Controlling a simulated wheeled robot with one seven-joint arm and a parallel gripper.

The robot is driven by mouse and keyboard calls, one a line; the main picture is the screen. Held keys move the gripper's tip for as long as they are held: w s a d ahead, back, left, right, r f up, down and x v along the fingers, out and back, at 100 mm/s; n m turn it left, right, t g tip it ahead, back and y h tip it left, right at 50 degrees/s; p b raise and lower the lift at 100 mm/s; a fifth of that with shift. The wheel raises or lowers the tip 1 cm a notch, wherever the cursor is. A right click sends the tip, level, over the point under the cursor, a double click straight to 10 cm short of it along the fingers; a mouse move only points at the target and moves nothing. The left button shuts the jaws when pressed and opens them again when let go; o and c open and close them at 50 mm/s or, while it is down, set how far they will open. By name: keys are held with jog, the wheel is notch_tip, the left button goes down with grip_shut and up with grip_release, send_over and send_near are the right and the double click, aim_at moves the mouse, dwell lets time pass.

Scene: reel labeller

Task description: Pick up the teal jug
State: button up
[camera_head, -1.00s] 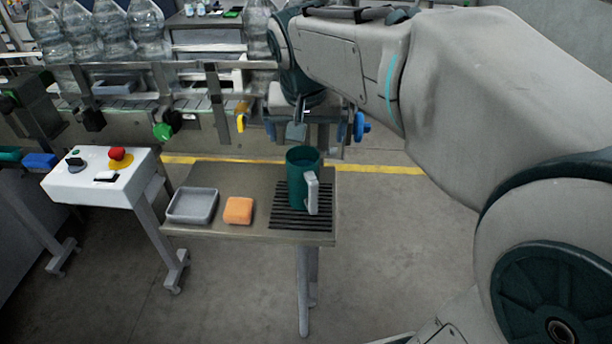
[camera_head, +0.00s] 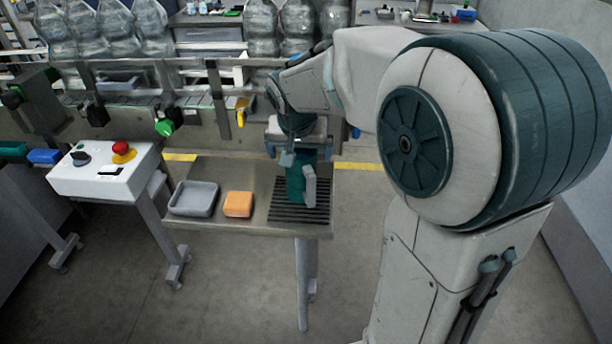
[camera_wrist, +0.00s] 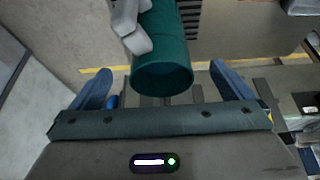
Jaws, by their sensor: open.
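The teal jug (camera_head: 295,184) stands on the black ribbed mat (camera_head: 286,213) at the right end of the small metal table. Its light grey handle (camera_head: 309,186) faces right in the head view. In the wrist view the jug (camera_wrist: 162,55) shows its open rim towards the camera, with the handle (camera_wrist: 131,27) at its upper left. My gripper (camera_wrist: 163,84) is open, one blue finger to each side of the jug's rim; I cannot tell whether either touches. In the head view my gripper (camera_head: 298,155) is over the top of the jug and hides its rim.
An orange block (camera_head: 238,204) and a grey tray (camera_head: 194,198) lie on the table (camera_head: 240,228) left of the mat. A white control box (camera_head: 106,173) with a red button stands further left. A conveyor with large clear bottles (camera_head: 262,30) runs behind.

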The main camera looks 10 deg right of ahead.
jog(key=shift+x, duration=1.4)
jog(key=shift+r, duration=0.1)
jog(key=c, duration=2.1)
jog(key=shift+o, duration=0.2)
jog(key=shift+r, duration=0.15)
